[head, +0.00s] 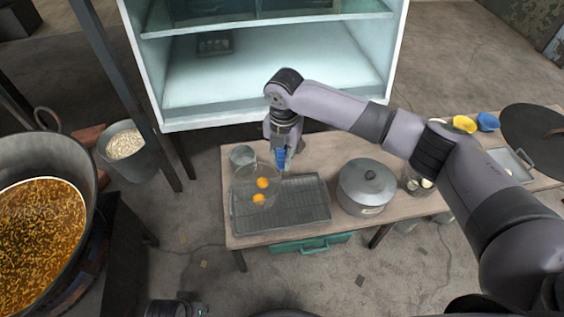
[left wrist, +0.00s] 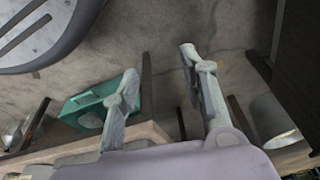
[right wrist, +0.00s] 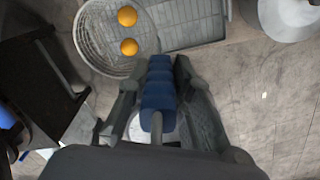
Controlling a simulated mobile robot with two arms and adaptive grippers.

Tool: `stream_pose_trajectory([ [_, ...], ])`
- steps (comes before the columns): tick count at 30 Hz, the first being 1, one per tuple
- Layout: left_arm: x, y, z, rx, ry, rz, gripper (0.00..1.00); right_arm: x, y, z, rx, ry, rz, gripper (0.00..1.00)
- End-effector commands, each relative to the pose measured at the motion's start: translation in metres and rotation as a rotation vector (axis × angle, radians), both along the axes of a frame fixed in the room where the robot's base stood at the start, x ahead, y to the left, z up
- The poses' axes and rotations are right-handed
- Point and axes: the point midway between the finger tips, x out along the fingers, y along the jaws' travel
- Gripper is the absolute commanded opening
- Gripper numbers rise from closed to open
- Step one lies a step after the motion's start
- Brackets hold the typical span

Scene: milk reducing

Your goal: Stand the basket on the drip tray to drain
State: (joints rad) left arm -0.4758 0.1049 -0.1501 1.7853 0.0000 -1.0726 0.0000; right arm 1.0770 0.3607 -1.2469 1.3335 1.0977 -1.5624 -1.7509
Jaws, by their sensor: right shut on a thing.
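The wire basket (head: 241,186) holds two orange balls and has a blue handle (right wrist: 158,88). My right gripper (head: 281,153) is shut on that handle, which also shows between its fingers in the right wrist view. The grey ribbed drip tray (head: 308,207) lies on the wooden table. The basket overlaps the tray's left part in the head view; I cannot tell if it touches the tray or hangs above it. In the left wrist view my left gripper (left wrist: 160,62) has its fingers apart with nothing between them.
A lidded pot (head: 366,187) stands right of the tray, and a small metal cup (head: 242,155) behind the basket. A pale cabinet (head: 270,75) stands behind the table. A large pan of orange food (head: 40,225) is at the left, with a bucket (head: 125,146) nearby.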

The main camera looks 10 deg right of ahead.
Motion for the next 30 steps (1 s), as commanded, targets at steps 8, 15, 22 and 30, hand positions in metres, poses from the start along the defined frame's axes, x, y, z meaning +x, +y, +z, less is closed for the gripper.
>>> stream_pose_trajectory([
  [8, 0.005, 0.0, 0.014, -0.001, -0.012, 0.002, 0.4, 0.002, 0.001, -0.006, 0.002, -0.001, 0.024, 0.0],
  [15, 0.01, -0.001, 0.041, -0.002, -0.027, 0.004, 0.4, 0.001, 0.001, -0.013, 0.002, -0.001, 0.023, 0.0],
  [22, 0.011, 0.0, 0.068, -0.003, -0.04, 0.006, 0.4, 0.001, 0.001, -0.02, 0.002, -0.001, 0.023, 0.0],
  [30, 0.009, 0.001, 0.098, -0.004, -0.058, 0.009, 0.4, 0.001, 0.001, -0.029, 0.002, -0.001, 0.023, 0.0],
])
